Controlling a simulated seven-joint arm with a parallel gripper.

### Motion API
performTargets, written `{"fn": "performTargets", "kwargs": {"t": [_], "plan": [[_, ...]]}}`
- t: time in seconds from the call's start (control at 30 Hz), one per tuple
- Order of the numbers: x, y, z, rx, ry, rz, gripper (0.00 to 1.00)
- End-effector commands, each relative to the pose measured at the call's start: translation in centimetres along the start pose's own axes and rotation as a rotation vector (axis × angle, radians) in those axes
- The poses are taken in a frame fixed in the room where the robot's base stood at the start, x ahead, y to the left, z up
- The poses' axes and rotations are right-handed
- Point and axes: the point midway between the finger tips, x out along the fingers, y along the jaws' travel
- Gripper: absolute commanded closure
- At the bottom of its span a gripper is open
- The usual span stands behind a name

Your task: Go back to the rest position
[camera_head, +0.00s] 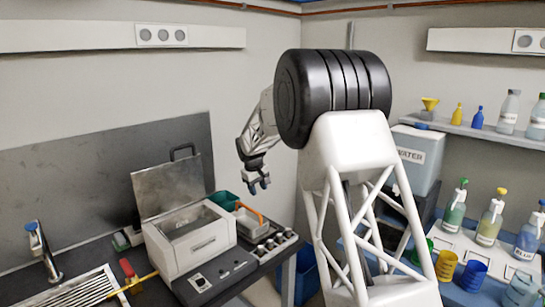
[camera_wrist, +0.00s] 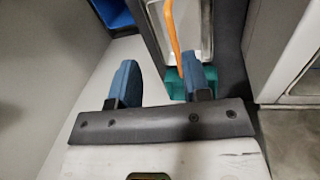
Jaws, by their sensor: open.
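My gripper (camera_head: 258,187) hangs in the air in the head view, above and a little right of the green basket and clear of the bench. In the wrist view my gripper (camera_wrist: 158,82) shows two blue fingers spread apart with nothing between them. The particle classifier (camera_head: 195,240), a grey box with its lid raised, stands on the left bench, left of and below my gripper. The orange handle (camera_wrist: 173,28) and part of the teal basket (camera_wrist: 175,82) show beyond the fingers in the wrist view.
A green basket (camera_head: 223,200) and a row of small jars (camera_head: 272,246) sit right of the classifier. A tap (camera_head: 40,245) and drainer are at far left. A water tank (camera_head: 418,155), bottles (camera_head: 490,220) and coloured cups (camera_head: 472,275) stand at right. A blue bin (camera_head: 305,275) is below.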

Motion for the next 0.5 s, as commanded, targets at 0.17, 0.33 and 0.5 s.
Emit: {"fn": "performTargets", "kwargs": {"t": [0.17,0.33,0.5], "plan": [[-3.4,0.5,4.0,0.043,0.009,-0.005,0.56],[-6.0,0.7,7.9,0.086,0.015,-0.009,0.56],[-8.5,0.6,11.8,0.127,0.021,-0.013,0.56]]}}
